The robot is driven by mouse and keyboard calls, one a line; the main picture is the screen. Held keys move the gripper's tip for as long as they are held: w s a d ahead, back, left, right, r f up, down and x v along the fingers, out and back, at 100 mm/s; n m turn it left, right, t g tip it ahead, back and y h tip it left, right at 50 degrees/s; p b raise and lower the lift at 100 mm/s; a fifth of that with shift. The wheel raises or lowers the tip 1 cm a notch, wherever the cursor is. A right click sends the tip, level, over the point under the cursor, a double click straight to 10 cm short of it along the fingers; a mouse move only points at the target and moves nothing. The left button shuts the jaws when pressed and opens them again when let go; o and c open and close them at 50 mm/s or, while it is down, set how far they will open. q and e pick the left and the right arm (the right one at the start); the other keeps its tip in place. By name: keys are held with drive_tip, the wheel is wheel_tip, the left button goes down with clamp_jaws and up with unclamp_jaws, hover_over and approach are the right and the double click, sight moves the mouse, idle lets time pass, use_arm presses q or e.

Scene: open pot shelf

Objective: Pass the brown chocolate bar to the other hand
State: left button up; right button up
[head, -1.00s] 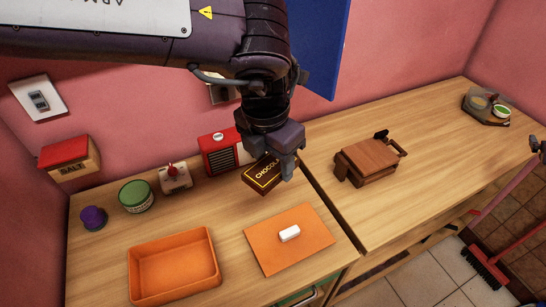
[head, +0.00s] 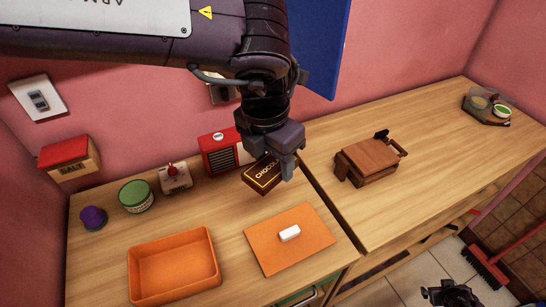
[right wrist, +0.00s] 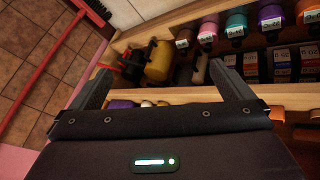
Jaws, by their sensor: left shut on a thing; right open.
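The brown chocolate bar (head: 264,174), with yellow lettering and a yellow border, is held in the head view by my left gripper (head: 279,165). The gripper comes down from above and is shut on the bar's right part, which the fingers partly hide. The bar is above the counter near its back edge. My right gripper (head: 452,294) shows at the bottom right of the head view, far from the bar and low by the counter front. In the right wrist view its two fingers (right wrist: 165,88) are wide apart with nothing between them.
An orange tray (head: 215,262) and an orange board (head: 262,250) with a white block (head: 289,233) are in front. A wooden box-like object (head: 368,160) stands on the right counter. A red broom (head: 485,266) is on the floor. Shelves with several bottles (right wrist: 236,25) face my right wrist.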

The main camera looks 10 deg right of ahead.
drive_tip(key=s+a+f+n+g+y, duration=0.1)
drive_tip(key=s+a+f, duration=0.4)
drive_tip(key=a, duration=0.7)
drive_tip(key=s+a+f+n+g+y, duration=0.1)
drive_tip(key=s+a+f+y, duration=0.1)
drive_tip(key=s+a+f, duration=0.3)
drive_tip(key=s+a+f+n+g+y, duration=0.1)
drive_tip(key=s+a+f, duration=0.4)
drive_tip(key=a, duration=1.3)
drive_tip(key=s+n, duration=0.1)
drive_tip(key=s, duration=0.3)
drive_tip(key=shift+s+a+f+g+y, duration=0.3)
drive_tip(key=shift+f+g+y, duration=0.05)
drive_tip(key=shift+g+y, duration=0.05)
